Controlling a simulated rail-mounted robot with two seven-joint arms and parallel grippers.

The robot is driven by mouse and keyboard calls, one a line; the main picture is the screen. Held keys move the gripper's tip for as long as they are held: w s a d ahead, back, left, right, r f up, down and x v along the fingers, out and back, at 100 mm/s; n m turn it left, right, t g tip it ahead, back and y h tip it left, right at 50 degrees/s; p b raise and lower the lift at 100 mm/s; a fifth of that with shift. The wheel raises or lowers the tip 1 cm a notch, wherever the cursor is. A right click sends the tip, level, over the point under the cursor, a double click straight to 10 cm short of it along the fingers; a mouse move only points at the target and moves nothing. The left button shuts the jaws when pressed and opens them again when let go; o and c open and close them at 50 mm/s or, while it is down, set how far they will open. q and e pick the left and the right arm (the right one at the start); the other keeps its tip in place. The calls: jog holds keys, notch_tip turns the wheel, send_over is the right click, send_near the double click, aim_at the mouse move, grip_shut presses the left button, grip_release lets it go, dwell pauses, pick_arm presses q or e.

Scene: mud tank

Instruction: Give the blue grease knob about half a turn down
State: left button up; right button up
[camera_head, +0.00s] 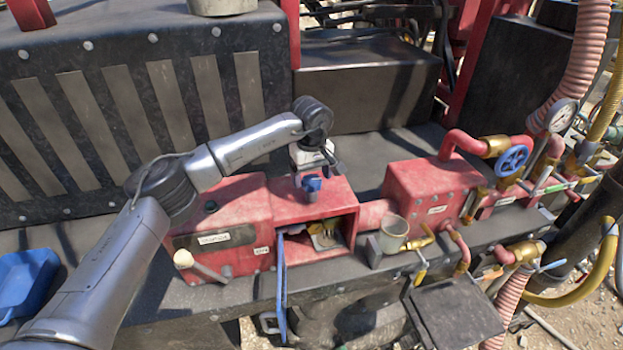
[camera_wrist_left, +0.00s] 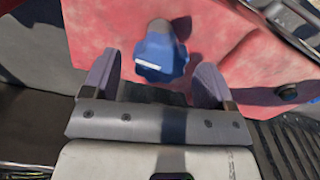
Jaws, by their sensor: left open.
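The blue grease knob (camera_head: 312,183) stands on top of the red box (camera_head: 335,205) in the middle of the head view. In the left wrist view the knob (camera_wrist_left: 161,53) has a lobed blue rim with a white mark and lies ahead, between the lines of the two fingers. My left gripper (camera_wrist_left: 155,80) is open, one finger on each side of the knob's line. In the head view my left gripper (camera_head: 313,172) is just above the knob, and the wrist partly hides it. My right gripper is not in view.
A blue door (camera_head: 282,290) hangs open at the box's front. A lever with a white knob (camera_head: 183,259) sticks out at the left. A beige cup (camera_head: 393,234) and a blue handwheel (camera_head: 512,160) stand to the right. A blue tray (camera_head: 28,283) lies far left.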

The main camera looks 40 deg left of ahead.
aim_at(312, 180)
pick_arm(q)
notch_tip(312, 180, up, 13)
jog(key=b, duration=0.2)
jog(key=shift+d, duration=0.1)
dwell(0.7)
